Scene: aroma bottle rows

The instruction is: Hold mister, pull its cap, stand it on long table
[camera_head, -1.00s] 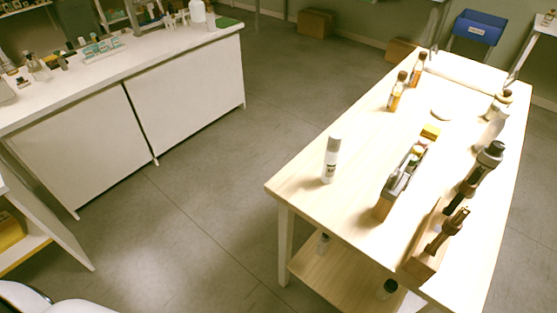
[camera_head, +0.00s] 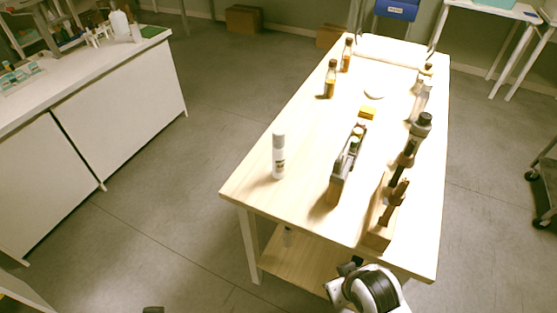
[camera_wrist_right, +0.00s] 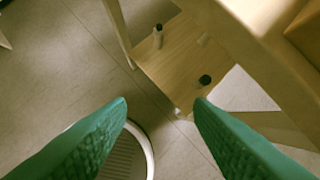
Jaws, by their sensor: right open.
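A part of my right arm shows at the bottom of the head view. My left gripper is not in view.
Amber bottles (camera_head: 331,80) and a yellow block (camera_head: 367,112) are farther back. Small bottles (camera_wrist_right: 158,38) stand on the lower shelf. A white counter (camera_head: 90,72) is at left.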

